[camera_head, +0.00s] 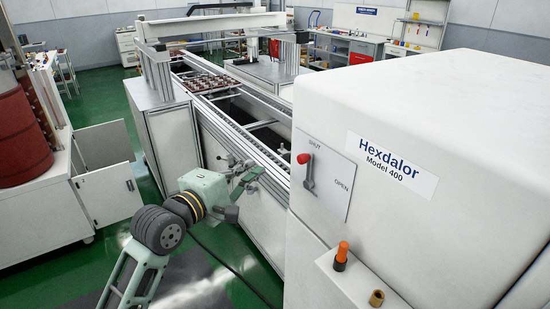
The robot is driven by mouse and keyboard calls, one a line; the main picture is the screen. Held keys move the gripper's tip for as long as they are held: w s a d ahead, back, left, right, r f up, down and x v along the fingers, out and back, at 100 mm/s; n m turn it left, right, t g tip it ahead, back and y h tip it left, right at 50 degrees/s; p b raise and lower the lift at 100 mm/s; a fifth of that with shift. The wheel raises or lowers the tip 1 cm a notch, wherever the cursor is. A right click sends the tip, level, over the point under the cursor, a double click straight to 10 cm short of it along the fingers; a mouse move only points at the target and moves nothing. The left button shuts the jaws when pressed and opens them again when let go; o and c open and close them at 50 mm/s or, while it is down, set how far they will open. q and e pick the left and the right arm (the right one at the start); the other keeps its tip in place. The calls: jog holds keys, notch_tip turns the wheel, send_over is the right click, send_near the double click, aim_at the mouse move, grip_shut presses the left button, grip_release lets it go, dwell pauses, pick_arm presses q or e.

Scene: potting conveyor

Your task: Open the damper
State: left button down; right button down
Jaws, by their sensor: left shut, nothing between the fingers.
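The damper lever (308,172) has a red knob and sits on a grey plate (338,185) on the side of the white Hexdalor Model 400 machine (420,110). The plate reads SHUT at the top and OPEN at the lower right. The lever stands upright with its knob up by the SHUT mark. My left gripper (252,173) is shut and empty. In the picture it is left of the lever and apart from it, in front of the conveyor's side. My right gripper is not in view.
A white ledge (345,283) below the plate carries an orange-topped fitting (341,256) and a brass fitting (376,298). The conveyor frame (235,128) runs behind my left gripper. A red drum (22,135) and an open cabinet door (108,193) are at left. Green floor lies between.

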pick_arm(q)
jog(key=w+d+p, duration=0.5)
jog(key=d, duration=0.2)
jog(key=shift+w+d, duration=0.2)
jog(key=shift+d, duration=0.15)
dwell(0.4)
